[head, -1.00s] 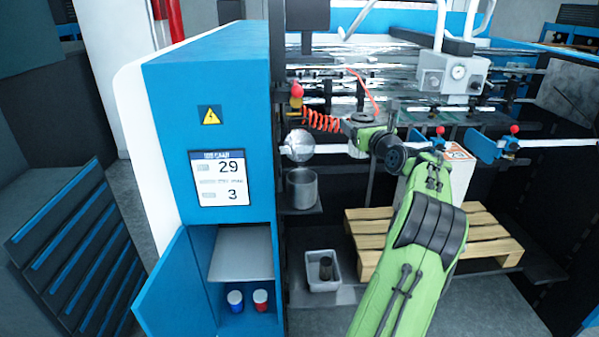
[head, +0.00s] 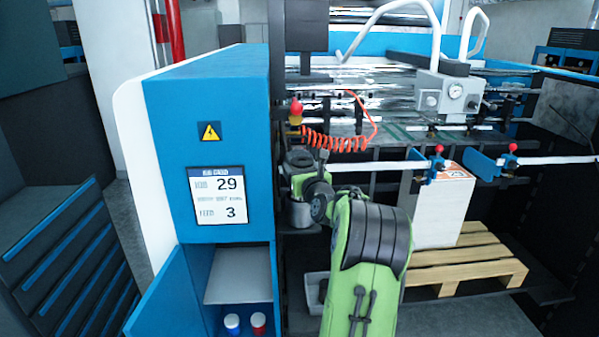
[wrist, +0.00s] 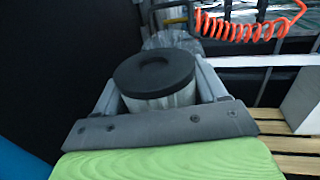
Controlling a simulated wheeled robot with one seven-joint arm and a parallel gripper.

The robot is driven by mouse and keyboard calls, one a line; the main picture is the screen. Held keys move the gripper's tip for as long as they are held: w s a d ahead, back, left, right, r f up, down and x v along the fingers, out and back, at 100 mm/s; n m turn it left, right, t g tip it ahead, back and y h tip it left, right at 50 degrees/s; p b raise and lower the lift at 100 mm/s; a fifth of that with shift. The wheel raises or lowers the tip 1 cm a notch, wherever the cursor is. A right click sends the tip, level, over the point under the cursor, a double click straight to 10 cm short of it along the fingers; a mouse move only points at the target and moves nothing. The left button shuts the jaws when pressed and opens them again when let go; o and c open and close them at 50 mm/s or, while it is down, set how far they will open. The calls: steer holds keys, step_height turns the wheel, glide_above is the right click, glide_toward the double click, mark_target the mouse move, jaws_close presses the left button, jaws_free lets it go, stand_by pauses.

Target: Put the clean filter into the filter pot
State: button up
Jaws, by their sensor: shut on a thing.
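The clean filter (wrist: 158,92), a pale cylinder with a dark round cap, is between the two fingers of my gripper (wrist: 157,78) in the wrist view. My gripper (head: 298,170) is shut on it. In the head view it is at the blue cabinet's right side, directly over the grey filter pot (head: 300,214). Only part of the pot shows below the gripper. A shiny round lid (wrist: 170,40) shows behind the filter in the wrist view. The filter's lower end is hidden, so I cannot tell whether it is inside the pot.
The blue cabinet (head: 205,100) stands close on the left. A coiled orange hose (head: 335,142) hangs behind my gripper. A grey tray (head: 316,284) is below, partly hidden by my arm. A wooden pallet (head: 470,265) and white stack (head: 440,215) are at right.

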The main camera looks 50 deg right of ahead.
steer(key=shift+w+a, duration=0.15)
steer(key=shift+f+b, duration=0.3)
steer(key=shift+f, duration=0.35)
steer(key=o, duration=1.1)
steer(key=shift+c, duration=0.2)
steer(key=shift+r, duration=0.1)
steer(key=shift+r+p, duration=0.4)
steer(key=shift+r, duration=0.15)
steer(key=b+v, duration=0.2)
steer(key=v, duration=1)
